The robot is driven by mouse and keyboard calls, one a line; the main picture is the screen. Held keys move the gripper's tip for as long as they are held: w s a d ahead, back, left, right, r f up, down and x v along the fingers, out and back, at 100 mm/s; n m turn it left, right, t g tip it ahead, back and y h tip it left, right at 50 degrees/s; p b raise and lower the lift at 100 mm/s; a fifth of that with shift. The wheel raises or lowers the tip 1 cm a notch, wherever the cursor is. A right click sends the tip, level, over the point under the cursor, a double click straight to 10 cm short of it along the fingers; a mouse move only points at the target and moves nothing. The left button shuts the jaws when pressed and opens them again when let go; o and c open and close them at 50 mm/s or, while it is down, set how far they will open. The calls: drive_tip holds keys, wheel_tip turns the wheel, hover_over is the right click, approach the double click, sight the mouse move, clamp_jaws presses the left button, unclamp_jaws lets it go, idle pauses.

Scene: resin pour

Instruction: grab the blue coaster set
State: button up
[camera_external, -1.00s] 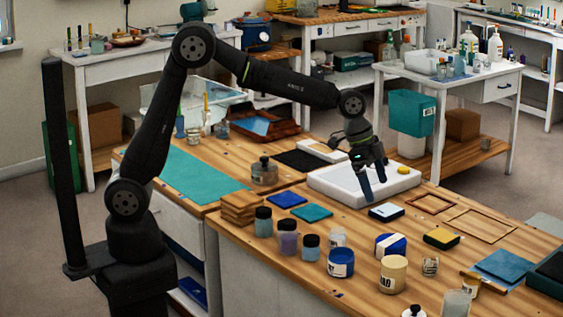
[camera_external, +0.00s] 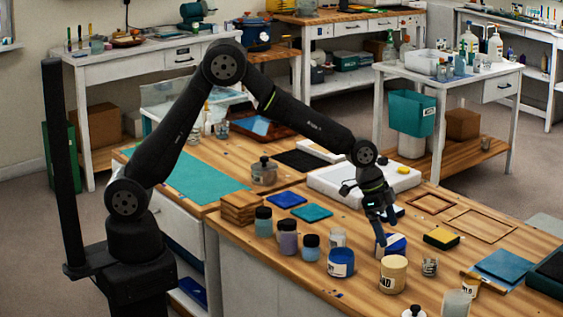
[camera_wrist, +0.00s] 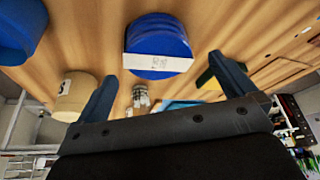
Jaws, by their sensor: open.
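The blue coaster set (camera_external: 397,246) is a round blue stack with a white paper band, standing on the wooden bench. In the wrist view the coaster set (camera_wrist: 158,27) shows whole at the top centre, its label facing the camera. My gripper (camera_external: 386,231) is at the coaster set, pointing down, with one finger in front of its left part in the external view. In the wrist view my gripper (camera_wrist: 162,74) has its two fingers wide apart, one to each side of the set's lower edge, with nothing held. Contact cannot be told.
A blue jar (camera_external: 341,263) stands left of the set and a cream jar (camera_external: 393,276) close in front. A small glass jar (camera_external: 430,265) and a yellow-topped block (camera_external: 441,237) are to the right. A white tray (camera_external: 330,184) lies behind. Thin wooden frames (camera_external: 481,225) lie farther right.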

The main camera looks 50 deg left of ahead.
sight(391, 240)
drive_tip(key=x, duration=0.5)
drive_tip(key=shift+s+a, duration=0.1)
drive_tip(key=shift+s, duration=0.05)
drive_tip(key=c, duration=1.1)
drive_tip(key=shift+c, duration=0.3)
drive_tip(key=shift+r, duration=0.2)
